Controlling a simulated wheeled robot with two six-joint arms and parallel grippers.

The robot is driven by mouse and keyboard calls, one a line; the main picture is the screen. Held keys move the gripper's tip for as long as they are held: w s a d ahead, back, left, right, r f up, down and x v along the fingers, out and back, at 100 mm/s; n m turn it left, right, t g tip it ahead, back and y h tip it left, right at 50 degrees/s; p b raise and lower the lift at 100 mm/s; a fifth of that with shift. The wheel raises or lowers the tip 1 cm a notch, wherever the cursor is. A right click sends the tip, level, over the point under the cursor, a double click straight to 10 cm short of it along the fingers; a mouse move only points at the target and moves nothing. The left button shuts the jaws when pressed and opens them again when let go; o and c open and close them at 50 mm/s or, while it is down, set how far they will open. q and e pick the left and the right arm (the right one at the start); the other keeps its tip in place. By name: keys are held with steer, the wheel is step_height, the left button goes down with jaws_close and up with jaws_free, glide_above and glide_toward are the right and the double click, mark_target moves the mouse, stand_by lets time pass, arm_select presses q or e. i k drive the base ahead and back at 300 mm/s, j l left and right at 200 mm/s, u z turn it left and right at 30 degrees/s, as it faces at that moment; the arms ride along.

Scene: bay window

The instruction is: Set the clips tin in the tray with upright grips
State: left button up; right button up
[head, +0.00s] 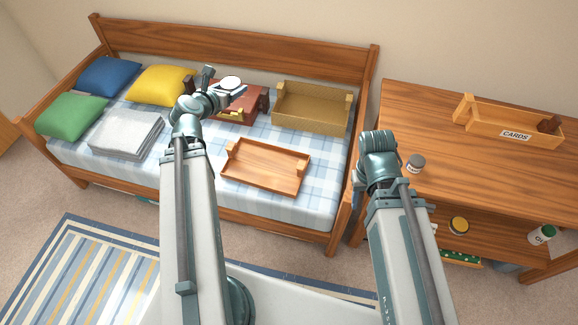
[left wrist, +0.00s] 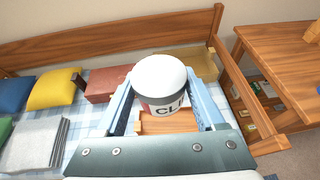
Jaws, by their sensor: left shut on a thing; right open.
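The clips tin (head: 230,82), a white-lidded can with "CLI" readable on its label in the left wrist view (left wrist: 161,78), is held between the fingers of my left gripper (head: 223,89). My left gripper is shut on it, above the bed near the red-brown box. The orange-wood tray with upright grips (head: 262,170) lies on the checked bedding, right of and nearer than the tin; part of it shows below the tin in the left wrist view (left wrist: 165,126). My right gripper (head: 378,142) is open and empty, between the bed and the desk.
A red-brown box (head: 258,104) with dark grips and a woven tan box (head: 312,108) stand behind the tray. Cushions and a folded grey cloth (head: 126,134) lie left.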

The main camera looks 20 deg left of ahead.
mark_target(256, 164)
steer(key=j+z, duration=0.45)
steer(key=k+j+z, duration=0.15)
steer(key=z, duration=0.25)
steer(key=k+j+z, duration=0.2)
steer(key=j+z, duration=0.25)
steer(key=k+j+z, duration=0.25)
steer(key=k+j, duration=0.8)
steer(key=j, duration=0.1)
